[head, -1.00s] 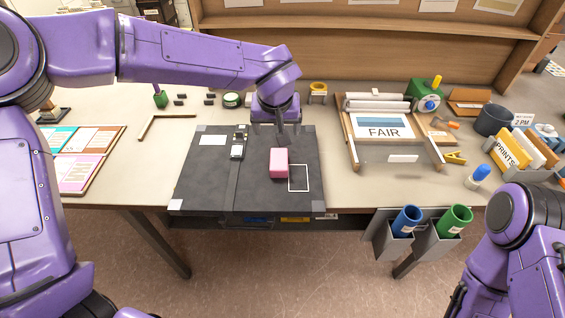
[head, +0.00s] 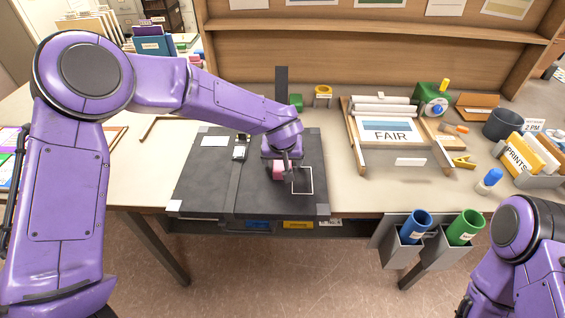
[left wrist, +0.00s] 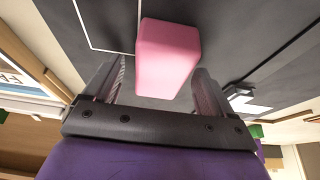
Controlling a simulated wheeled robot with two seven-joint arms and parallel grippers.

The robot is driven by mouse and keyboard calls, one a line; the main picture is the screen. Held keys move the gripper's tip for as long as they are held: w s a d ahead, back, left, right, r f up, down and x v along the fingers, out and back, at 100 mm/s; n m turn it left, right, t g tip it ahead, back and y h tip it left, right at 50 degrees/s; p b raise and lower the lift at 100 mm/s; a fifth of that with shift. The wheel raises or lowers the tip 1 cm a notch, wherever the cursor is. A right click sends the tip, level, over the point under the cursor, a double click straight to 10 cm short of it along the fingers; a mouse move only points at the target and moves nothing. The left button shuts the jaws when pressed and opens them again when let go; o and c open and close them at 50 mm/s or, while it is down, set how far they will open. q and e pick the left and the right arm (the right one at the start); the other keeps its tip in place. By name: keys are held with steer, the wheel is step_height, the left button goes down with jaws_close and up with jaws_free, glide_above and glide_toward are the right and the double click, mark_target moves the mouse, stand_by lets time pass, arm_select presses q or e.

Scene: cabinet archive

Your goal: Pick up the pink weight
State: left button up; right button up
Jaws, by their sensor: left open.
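The pink weight (head: 279,172) is a small block on the dark mat (head: 215,195), just left of a white outlined rectangle. In the head view my left gripper (head: 287,166) hangs over it and hides part of it. In the left wrist view the pink weight (left wrist: 167,58) lies ahead, between the directions of the two open fingers (left wrist: 157,85). Its near end reaches in between the fingertips. I cannot tell whether either finger touches it. My right gripper is out of view; only my right arm shows at the lower right.
A small device (head: 240,152) lies on the mat to the left. The framed FAIR board (head: 392,132) stands to the right. Blue (head: 415,226) and green (head: 463,227) cups hang at the table's front edge. The mat's front part is clear.

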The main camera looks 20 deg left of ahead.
arm_select(q)
steer(key=shift+w+f, duration=0.15)
steer(key=shift+f, duration=0.1)
stand_by(0.3)
steer(key=c, duration=1.6)
